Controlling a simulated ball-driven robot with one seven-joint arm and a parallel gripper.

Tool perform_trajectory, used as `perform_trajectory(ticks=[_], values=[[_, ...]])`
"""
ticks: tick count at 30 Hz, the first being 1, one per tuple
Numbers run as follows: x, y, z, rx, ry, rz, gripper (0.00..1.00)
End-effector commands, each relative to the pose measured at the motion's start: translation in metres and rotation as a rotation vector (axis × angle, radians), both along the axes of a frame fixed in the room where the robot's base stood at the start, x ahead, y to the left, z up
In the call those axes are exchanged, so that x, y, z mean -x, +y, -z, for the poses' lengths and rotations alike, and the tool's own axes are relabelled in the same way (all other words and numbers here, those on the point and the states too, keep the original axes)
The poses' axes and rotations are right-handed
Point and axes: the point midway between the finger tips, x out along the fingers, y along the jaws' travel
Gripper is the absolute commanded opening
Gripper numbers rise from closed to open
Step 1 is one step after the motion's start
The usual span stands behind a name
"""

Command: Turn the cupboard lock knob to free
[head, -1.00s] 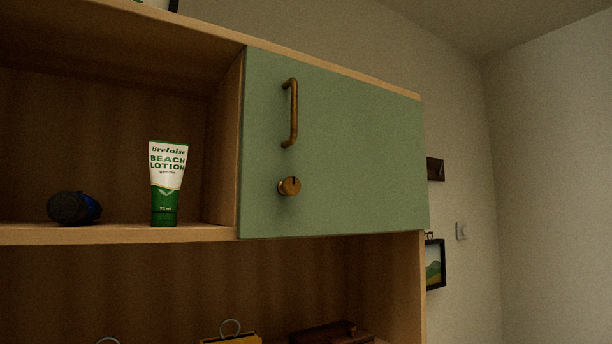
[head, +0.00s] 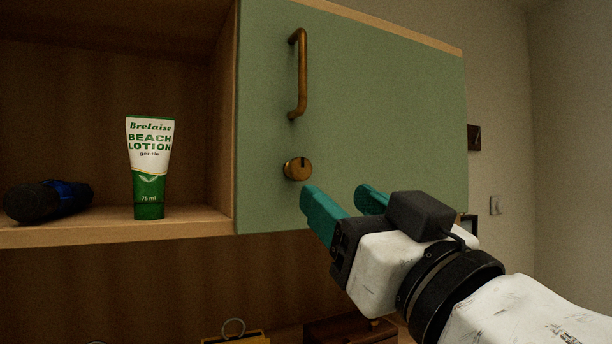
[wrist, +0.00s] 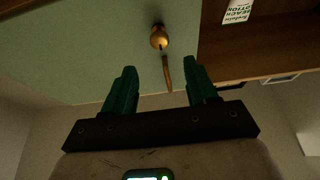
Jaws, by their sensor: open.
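The cupboard door (head: 380,110) is green and shut. Its round brass lock knob (head: 297,169) sits below the handle, with a dark mark near its upper edge. In the wrist view the knob (wrist: 158,38) is ahead of the fingers, with the brass handle (wrist: 168,75) showing near it. The vertical brass handle (head: 301,72) is on the door's left side in the head view. My gripper (head: 338,193) has teal fingers, is open and empty, and is just below and right of the knob, apart from it. The wrist view shows both fingers (wrist: 157,84) spread.
A lotion tube (head: 149,168) stands on the open shelf left of the door, beside a dark blue-black object (head: 45,201). A yellow item with a ring (head: 234,334) and a brown box (head: 350,331) are below.

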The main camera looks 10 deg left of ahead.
Motion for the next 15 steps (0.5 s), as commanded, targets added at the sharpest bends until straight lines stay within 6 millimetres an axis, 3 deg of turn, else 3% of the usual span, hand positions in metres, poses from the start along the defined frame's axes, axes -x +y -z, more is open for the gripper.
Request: perform_trajectory(ticks=[15], values=[[-0.065,0.044,-0.033,0.002,0.005,0.001,0.57]])
